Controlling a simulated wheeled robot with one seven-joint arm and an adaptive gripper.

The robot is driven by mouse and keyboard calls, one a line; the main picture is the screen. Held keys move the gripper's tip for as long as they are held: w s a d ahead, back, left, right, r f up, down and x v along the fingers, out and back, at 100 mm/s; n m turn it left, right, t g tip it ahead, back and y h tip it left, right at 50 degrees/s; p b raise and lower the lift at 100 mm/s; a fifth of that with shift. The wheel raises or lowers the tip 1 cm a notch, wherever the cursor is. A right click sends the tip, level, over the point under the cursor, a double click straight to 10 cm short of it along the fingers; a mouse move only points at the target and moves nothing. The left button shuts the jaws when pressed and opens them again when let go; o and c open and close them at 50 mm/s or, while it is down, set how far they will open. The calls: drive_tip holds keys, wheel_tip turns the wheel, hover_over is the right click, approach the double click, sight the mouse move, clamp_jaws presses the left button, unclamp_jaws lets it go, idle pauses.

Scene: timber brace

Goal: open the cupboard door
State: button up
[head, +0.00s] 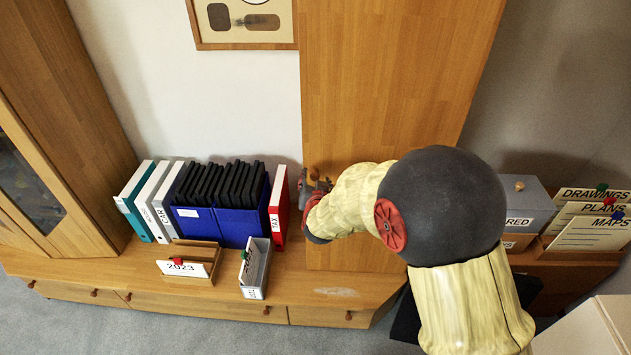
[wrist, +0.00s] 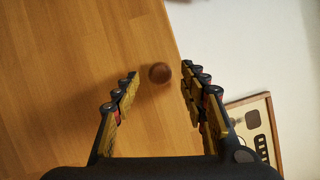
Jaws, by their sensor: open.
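The cupboard door (head: 385,80) is a tall wooden panel in the middle of the head view, and it looks shut. It fills the left of the wrist view (wrist: 70,60). Its round brown knob (wrist: 160,72) shows near the door's edge in the wrist view, just beyond and between my fingertips. My gripper (wrist: 162,82) is open with a finger on either side of the knob's line, and I see no contact. In the head view my gripper (head: 318,185) is at the door's left edge, and the knob is hard to make out there.
A red TAX binder (head: 279,205) stands just left of my gripper, beside blue boxes of black folders (head: 222,220). A small grey box (head: 256,268) and a 2023 card holder (head: 190,262) stand in front on the low wooden unit. A framed picture (head: 245,22) hangs behind.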

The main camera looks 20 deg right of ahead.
drive_tip(key=shift+x, duration=0.8)
drive_tip(key=c, duration=0.3)
drive_tip(key=c, duration=0.8)
clamp_jaws()
